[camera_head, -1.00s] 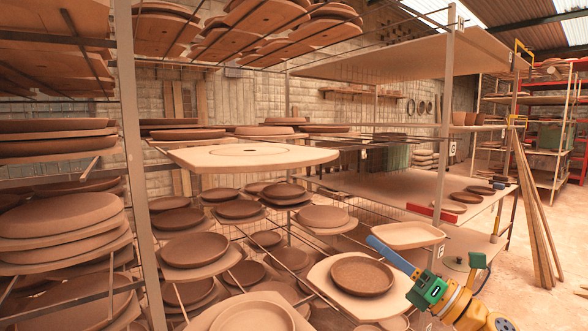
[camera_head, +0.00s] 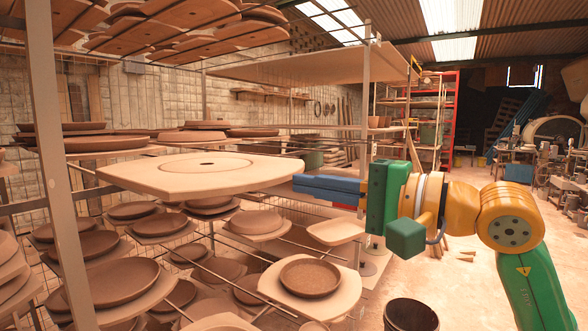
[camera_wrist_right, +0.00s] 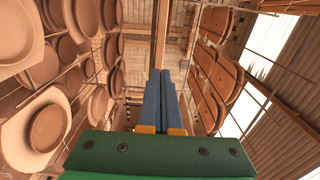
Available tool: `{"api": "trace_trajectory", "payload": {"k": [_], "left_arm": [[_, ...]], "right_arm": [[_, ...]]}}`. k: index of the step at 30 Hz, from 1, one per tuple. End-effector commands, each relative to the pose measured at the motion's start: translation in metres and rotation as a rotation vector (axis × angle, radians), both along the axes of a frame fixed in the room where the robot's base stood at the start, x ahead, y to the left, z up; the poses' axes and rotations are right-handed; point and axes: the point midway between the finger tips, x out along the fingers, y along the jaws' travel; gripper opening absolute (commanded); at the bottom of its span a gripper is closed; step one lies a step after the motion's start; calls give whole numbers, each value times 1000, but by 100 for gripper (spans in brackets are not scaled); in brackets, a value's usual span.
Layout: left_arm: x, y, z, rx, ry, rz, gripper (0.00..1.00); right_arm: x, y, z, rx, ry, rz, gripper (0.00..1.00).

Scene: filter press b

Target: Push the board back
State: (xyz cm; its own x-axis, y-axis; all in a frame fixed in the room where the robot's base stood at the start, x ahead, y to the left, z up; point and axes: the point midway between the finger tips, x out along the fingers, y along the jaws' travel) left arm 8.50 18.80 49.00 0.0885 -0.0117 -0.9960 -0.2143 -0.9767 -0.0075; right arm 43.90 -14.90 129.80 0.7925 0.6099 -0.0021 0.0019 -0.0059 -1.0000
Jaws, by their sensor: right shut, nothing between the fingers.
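A large pale board (camera_head: 150,178) with a round disc and small hole in its middle lies flat on the rack and juts out toward me. Its right corner is close to my right gripper (camera_head: 298,184). The gripper's blue fingers are shut together and empty, pointing left at the board's edge. I cannot tell whether the fingertips touch the board. In the right wrist view the shut fingers (camera_wrist_right: 160,92) point into the rack between two levels. My left gripper is not in view.
Below the board, a brown plate (camera_head: 310,278) and several others rest on boards on thin rods. A metal rack post (camera_head: 60,210) stands at the left, another post (camera_head: 365,90) behind my gripper. Boards hang above. Open floor lies to the right.

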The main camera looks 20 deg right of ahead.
Motion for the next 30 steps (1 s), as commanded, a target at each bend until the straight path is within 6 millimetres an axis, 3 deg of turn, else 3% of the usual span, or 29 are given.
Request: {"api": "trace_trajectory", "payload": {"k": [6, 20, 27, 30], "left_arm": [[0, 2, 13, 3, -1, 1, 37], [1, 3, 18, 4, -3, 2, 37], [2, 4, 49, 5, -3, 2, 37], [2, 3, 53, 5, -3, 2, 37]], "right_arm": [[20, 16, 1, 0, 3, 1, 0], [27, 21, 1, 3, 3, 2, 0], [73, 56, 6, 5, 7, 4, 0], [86, 67, 3, 4, 5, 2, 0]]}}
